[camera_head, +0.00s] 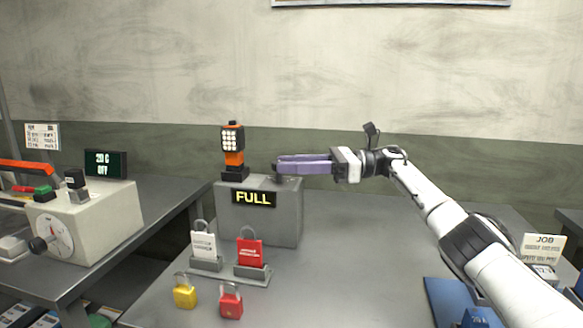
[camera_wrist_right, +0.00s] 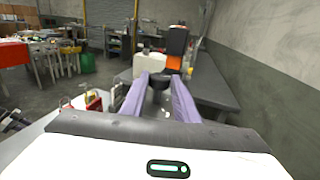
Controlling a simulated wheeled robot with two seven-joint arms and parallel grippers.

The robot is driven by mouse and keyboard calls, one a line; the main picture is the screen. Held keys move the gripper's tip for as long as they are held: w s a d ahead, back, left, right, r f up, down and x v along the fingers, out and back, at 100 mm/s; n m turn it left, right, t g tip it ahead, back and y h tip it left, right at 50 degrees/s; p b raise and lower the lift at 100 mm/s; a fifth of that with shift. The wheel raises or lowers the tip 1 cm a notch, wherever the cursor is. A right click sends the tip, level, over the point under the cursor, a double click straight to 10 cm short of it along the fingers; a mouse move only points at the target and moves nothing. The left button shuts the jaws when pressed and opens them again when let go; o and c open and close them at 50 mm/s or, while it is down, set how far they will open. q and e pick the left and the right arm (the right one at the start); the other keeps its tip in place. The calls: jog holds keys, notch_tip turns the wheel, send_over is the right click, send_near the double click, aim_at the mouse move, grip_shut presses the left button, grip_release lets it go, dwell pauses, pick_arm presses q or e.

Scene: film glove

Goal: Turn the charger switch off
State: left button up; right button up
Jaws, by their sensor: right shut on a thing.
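The charger (camera_head: 257,220) is a grey box on the table, with a "FULL" display (camera_head: 254,199) in yellow letters on its front. My right gripper (camera_head: 281,164), with purple fingers, comes in from the right and is shut on the knob. In the right wrist view the black knob (camera_wrist_right: 159,82) sits between the fingertips. My left gripper is not in view.
White and red padlocks (camera_head: 203,245) stand in holders before the charger. A yellow padlock (camera_head: 185,293) and a red one (camera_head: 231,303) lie nearer. A dial box (camera_head: 90,225) stands on the left bench.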

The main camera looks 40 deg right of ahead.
jog(key=shift+r, duration=0.15)
dwell(0.3)
jog(key=o, duration=1.1)
jog(key=shift+c, duration=0.2)
jog(key=b+v, duration=0.1)
jog(key=v, duration=0.6)
jog(key=shift+s+d, duration=0.15)
jog(key=shift+d, duration=0.05)
